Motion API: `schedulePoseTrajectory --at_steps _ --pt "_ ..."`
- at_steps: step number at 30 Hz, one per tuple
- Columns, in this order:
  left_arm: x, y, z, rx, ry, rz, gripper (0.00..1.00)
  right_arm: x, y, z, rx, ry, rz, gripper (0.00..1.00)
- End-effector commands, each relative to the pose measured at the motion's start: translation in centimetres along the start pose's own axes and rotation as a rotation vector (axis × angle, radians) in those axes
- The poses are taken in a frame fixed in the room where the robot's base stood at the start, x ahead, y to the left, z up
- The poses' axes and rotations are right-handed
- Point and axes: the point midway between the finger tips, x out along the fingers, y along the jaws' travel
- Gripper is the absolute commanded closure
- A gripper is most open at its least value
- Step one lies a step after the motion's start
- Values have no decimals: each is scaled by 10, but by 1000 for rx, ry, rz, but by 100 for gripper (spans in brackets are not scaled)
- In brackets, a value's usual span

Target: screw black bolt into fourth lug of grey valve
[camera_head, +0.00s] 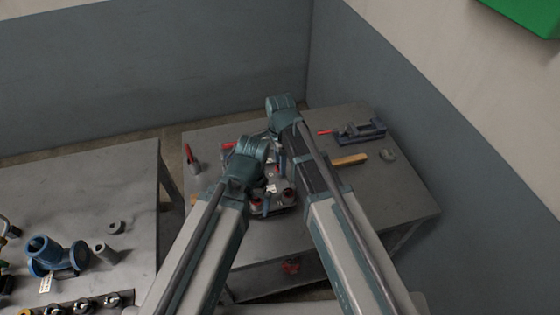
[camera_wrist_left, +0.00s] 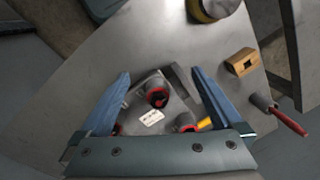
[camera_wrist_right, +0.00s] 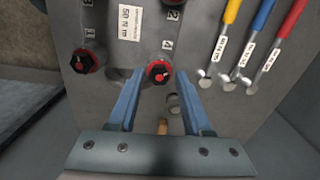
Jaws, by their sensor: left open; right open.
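A grey block (camera_wrist_right: 120,40), probably the valve, carries a white "50 N m" label and printed numbers in the right wrist view. A black bolt head with a red ring (camera_wrist_right: 158,72) sits near the number 4. Another red-ringed bolt (camera_wrist_right: 86,61) is at the left. My right gripper (camera_wrist_right: 159,76) is open, its fingertips either side of the bolt near 4. I cannot tell if they touch it or how deep it sits. My left gripper (camera_wrist_left: 160,74) is open above a grey labelled part (camera_wrist_left: 150,85) with red-ringed black bolts (camera_wrist_left: 157,97). My arms hide much of this in the head view.
Yellow, blue and red-handled tools (camera_wrist_right: 264,45) lie beside the block. A vice (camera_head: 362,132) and wooden piece (camera_head: 349,160) are on the table's right. A red-handled tool (camera_head: 190,155) is at its left. Another table holds a blue valve (camera_head: 55,258).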

Motion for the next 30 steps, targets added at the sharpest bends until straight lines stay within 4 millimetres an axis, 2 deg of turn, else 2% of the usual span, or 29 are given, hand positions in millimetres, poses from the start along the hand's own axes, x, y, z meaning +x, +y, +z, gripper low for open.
schedulePoseTrajectory --at_steps 12,16,23,30 --pt "0 0 0 0 0 0 0 0 0 0 -561 0 0 50" --pt "0 0 0 0 0 0 0 0 -1 0 -637 0 0 50" --pt "0 0 0 0 0 0 0 0 0 0 -649 0 0 50" --pt "0 0 0 0 0 0 0 0 -1 0 -648 0 0 92"
